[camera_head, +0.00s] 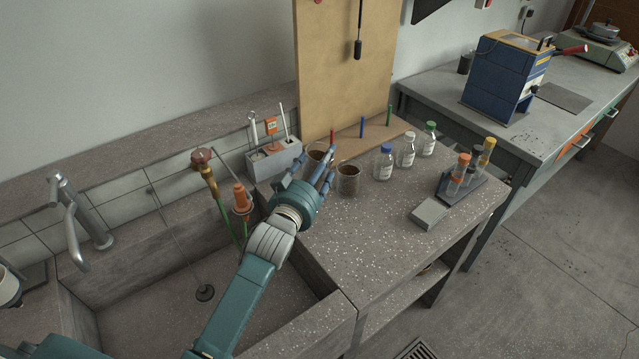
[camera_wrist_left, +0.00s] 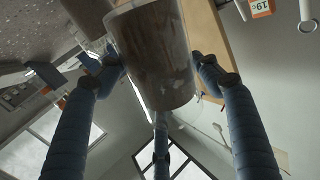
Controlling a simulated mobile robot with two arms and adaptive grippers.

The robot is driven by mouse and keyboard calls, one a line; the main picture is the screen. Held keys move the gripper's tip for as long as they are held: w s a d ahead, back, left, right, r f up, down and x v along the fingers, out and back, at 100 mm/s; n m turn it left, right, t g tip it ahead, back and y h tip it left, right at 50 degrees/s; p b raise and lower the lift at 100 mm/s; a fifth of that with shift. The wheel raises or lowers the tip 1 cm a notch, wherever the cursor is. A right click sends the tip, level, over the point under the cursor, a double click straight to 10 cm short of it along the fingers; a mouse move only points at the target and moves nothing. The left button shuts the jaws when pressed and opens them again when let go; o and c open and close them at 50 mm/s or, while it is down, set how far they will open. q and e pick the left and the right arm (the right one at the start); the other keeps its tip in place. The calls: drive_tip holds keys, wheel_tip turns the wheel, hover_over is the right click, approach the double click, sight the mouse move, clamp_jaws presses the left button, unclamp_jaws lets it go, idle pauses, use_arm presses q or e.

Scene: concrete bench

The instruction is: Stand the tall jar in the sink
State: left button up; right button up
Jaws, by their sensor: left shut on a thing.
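My left gripper (camera_head: 324,165) reaches over the sink's right edge to the bench top. Its blue fingers are shut around a clear glass jar with brown staining or contents (camera_head: 316,152), which I take to be the tall jar. The jar fills the top middle of the left wrist view (camera_wrist_left: 155,55), between the fingers. Its lower part is hidden by the fingers in the head view, so I cannot tell whether it touches the bench. The stone sink (camera_head: 330,310) lies left of the bench top, with an open basin. My right gripper is not in view.
A similar glass jar (camera_head: 348,180) stands close right of the gripper. Capped bottles (camera_head: 384,163), a tube rack (camera_head: 460,188) and a grey block (camera_head: 428,214) stand farther right. A grey holder (camera_head: 275,160) is behind. A tap (camera_head: 75,220) and orange-handled tool (camera_head: 241,198) edge the sink.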

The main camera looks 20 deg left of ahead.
use_arm(q)
wheel_tip(320, 180, up, 11)
drive_tip(key=shift+d, duration=0.15)
drive_tip(key=shift+n+y, duration=0.4)
drive_tip(key=shift+y, duration=0.2)
drive_tip(key=s+f, duration=0.1)
drive_tip(key=s, duration=0.6)
drive_tip(key=s+f, duration=0.2)
drive_tip(key=s, duration=0.6)
drive_tip(key=s+f, duration=0.1)
drive_tip(key=s, duration=0.7)
drive_tip(key=shift+s+a+f, duration=0.1)
drive_tip(key=shift+a+f, duration=0.15)
drive_tip(key=shift+a, duration=0.15)
